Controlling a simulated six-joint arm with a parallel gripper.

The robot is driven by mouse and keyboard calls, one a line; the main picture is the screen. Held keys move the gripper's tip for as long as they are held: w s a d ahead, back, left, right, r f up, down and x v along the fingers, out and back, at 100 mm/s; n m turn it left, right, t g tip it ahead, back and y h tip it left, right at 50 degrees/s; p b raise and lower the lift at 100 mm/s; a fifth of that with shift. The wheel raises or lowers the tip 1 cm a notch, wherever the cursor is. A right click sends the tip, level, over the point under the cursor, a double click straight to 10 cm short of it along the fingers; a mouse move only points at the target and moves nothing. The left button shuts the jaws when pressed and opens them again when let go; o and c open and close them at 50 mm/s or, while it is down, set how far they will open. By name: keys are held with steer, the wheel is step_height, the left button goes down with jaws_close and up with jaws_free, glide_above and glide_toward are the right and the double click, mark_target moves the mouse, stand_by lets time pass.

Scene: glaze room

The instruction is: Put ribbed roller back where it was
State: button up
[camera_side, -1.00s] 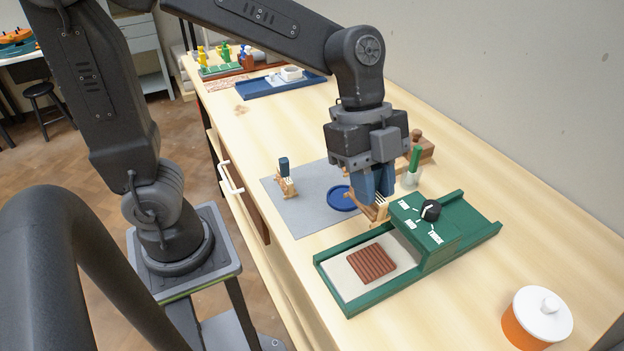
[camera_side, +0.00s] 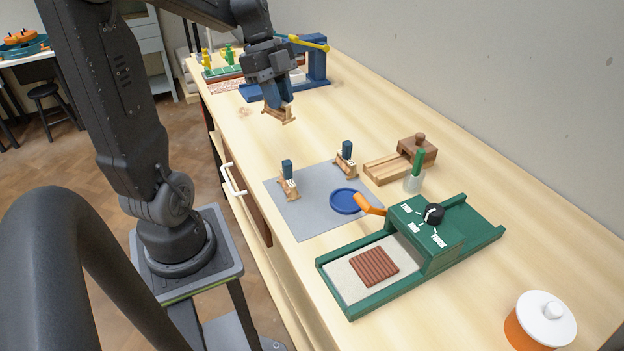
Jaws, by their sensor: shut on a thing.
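My gripper (camera_side: 277,100) is shut on a roller in a pale wooden frame (camera_side: 281,115) and holds it over the far part of the table, in front of the blue tray. Its handle is hidden between the fingers, and its ribs are too small to make out. Two similar rollers with dark blue handles stand on the grey mat: one at the left (camera_side: 288,185) and one at the far right corner (camera_side: 346,160). A brown slab with ribs (camera_side: 374,266) lies on the pale bed of the green press (camera_side: 350,309).
A blue dish (camera_side: 345,201) lies on the mat. Behind are a wooden block tool (camera_side: 413,155) and a cup with a green-handled tool (camera_side: 414,183). The blue tray (camera_side: 254,95) and a blue stand with a yellow lever (camera_side: 317,58) are at the far end. A lidded orange pot (camera_side: 540,322) stands front right.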

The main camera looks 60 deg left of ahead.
mark_target(263, 111)
steer(key=s+a, duration=0.2)
steer(key=a, duration=0.1)
steer(key=shift+s+a, duration=0.1)
steer(key=shift+s, duration=0.05)
step_height(263, 111, down, 5)
steer(key=shift+s+a+r, duration=0.1)
steer(key=shift+s+r, duration=0.05)
steer(key=w+d+f, duration=0.3)
steer(key=w+d, duration=0.1)
steer(key=w+d+f, duration=0.4)
steer(key=shift+w+f, duration=0.15)
steer(key=shift+f, duration=2)
steer(key=shift+d+f, duration=0.1)
steer(key=shift+f, duration=0.6)
jaws_close()
steer(key=o, duration=0.9)
jaws_free()
steer(key=shift+c, duration=0.2)
steer(key=shift+r, duration=0.1)
